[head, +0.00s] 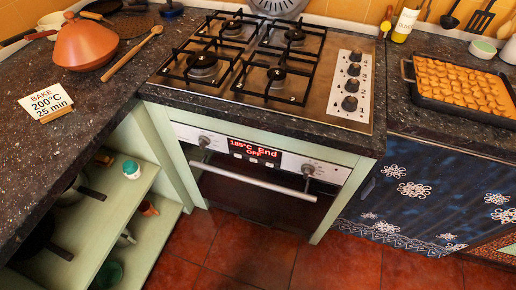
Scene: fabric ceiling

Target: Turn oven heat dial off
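The built-in oven (262,178) sits under the worktop at the middle of the head view, with its door shut. A long metal handle (253,178) runs across the door below the panel. Neither of my grippers is in view.
A gas hob (262,62) with several black knobs (352,85) lies above the oven. A card (46,102) reading "BAKE 200°C 25 min" and a terracotta tagine (85,44) stand left. A filled baking tray (462,89) stands right. The red tiled floor (252,250) before the oven is clear.

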